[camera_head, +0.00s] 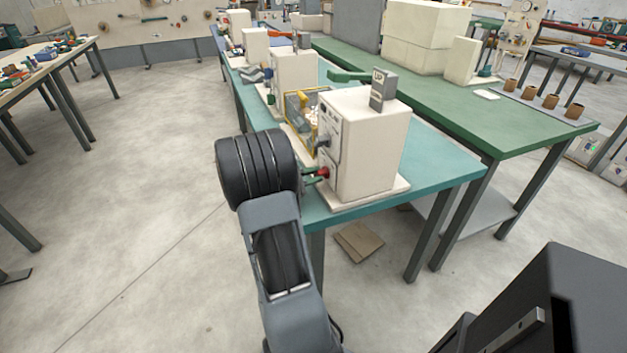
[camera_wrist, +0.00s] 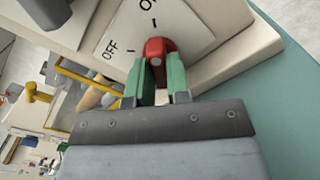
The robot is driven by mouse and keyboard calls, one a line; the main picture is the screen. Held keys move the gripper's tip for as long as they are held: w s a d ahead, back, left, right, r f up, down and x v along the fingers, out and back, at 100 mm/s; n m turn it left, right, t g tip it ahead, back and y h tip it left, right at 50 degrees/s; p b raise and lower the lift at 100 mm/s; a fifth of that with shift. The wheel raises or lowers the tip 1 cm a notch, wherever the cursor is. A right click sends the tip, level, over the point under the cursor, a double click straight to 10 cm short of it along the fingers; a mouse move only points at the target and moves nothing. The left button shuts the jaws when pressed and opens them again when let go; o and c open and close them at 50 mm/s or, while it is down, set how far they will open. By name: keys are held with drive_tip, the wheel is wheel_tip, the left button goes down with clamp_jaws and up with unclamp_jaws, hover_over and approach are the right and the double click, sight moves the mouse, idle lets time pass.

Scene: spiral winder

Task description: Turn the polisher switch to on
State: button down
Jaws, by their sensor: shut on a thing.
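The polisher (camera_head: 365,145) is a cream box on the near end of the teal table. Its red switch knob (camera_wrist: 157,52) sits on a white plate (camera_wrist: 182,25) marked OFF at the left and a partly cut-off "O…" label at the top. In the wrist view the green fingers of my gripper (camera_wrist: 160,75) are shut on the knob, one on each side. The knob's exact pointing direction is hard to tell.
The teal table (camera_head: 440,165) carries more cream machines (camera_head: 293,72) behind the polisher. A yellow-framed part (camera_head: 300,108) stands close beside it. A green table (camera_head: 520,130) is at the right. The floor at the left (camera_head: 150,200) is clear.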

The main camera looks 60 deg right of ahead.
drive_tip(key=shift+m, duration=0.3)
drive_tip(key=c, duration=1.1)
unclamp_jaws()
drive_tip(key=v, duration=1.3)
drive_tip(key=shift+w+a, duration=0.3)
